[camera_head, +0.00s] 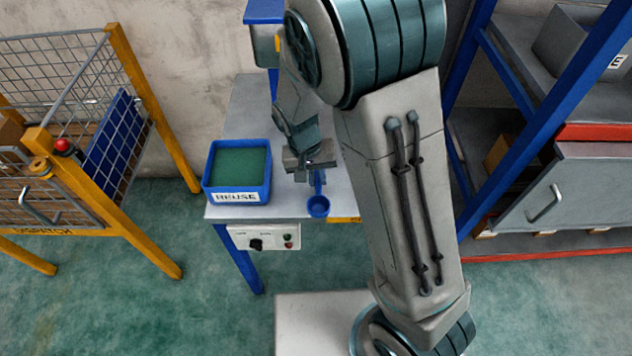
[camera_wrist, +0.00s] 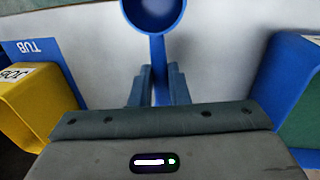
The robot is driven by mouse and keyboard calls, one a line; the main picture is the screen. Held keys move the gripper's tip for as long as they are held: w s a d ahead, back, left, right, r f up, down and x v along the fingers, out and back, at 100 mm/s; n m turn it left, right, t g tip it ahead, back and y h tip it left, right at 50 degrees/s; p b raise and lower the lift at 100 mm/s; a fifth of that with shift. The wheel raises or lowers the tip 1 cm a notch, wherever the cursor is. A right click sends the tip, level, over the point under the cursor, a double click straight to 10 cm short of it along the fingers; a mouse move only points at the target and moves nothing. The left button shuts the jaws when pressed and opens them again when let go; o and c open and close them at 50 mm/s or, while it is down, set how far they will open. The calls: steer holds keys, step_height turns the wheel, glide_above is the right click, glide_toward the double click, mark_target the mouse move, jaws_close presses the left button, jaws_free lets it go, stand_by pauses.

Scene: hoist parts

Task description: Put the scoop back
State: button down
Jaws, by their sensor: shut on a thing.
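A blue scoop (camera_head: 318,206) with a round bowl and a straight handle is at the front right of the grey table (camera_head: 232,213). It also shows in the wrist view (camera_wrist: 154,14), with the bowl at the top edge and partly cut off. My gripper (camera_head: 310,166) is shut on the scoop's handle; the two fingers (camera_wrist: 157,88) flank the handle in the wrist view. I cannot tell whether the scoop touches the table top.
A blue bin (camera_head: 238,197) labelled REUSE, with green inside, stands left of the scoop. In the wrist view a yellow box (camera_wrist: 38,105) and a blue area marked TUB (camera_wrist: 38,50) lie to the left. A mesh cage stands left, a blue rack right.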

steer(key=shift+f, duration=1.2)
steer(key=shift+f, duration=0.2)
steer(key=c, duration=1.4)
jaws_free()
steer(key=shift+r, duration=0.1)
steer(key=shift+r, duration=0.1)
